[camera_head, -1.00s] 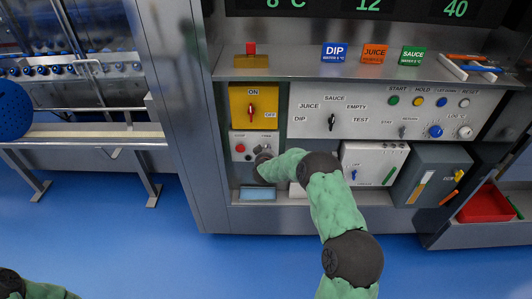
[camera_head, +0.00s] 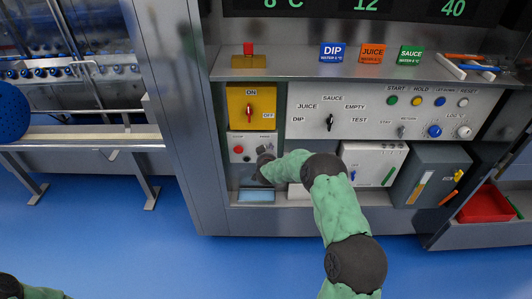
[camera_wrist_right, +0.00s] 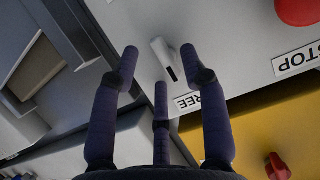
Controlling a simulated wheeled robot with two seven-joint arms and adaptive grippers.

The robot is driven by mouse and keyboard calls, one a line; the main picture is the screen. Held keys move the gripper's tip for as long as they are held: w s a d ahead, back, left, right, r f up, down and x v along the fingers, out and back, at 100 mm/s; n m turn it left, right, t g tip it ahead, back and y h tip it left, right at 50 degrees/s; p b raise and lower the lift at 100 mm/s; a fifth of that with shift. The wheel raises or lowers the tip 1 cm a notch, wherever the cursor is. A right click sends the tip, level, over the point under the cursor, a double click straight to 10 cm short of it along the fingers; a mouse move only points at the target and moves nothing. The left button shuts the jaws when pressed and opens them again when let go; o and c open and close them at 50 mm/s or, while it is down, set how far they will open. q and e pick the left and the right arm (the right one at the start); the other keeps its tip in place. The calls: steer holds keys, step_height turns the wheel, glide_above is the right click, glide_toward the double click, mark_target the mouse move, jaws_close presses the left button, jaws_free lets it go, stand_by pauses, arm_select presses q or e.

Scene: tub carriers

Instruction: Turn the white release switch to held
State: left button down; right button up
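The white release switch (camera_wrist_right: 165,58) is a small pale lever with a dark end. It stands on a light panel near the FREE label (camera_wrist_right: 188,101) in the right wrist view. My right gripper (camera_wrist_right: 159,62) is open, with its dark fingers spread around the switch; I cannot tell whether any finger touches it. In the head view, my right gripper (camera_head: 263,163) is in front of the small stop panel (camera_head: 240,143) and hides the switch. My left gripper is outside the view.
A red stop button (camera_head: 238,150) is close by on the same panel. Above it is a yellow panel (camera_head: 237,98) with a red ON/OFF knob (camera_head: 250,109). A white box (camera_head: 372,157) and a grey box (camera_head: 432,170) stand to the right on the shelf.

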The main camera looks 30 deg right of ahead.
steer(key=shift+a, duration=0.15)
steer(key=v, duration=1.2)
stand_by(0.5)
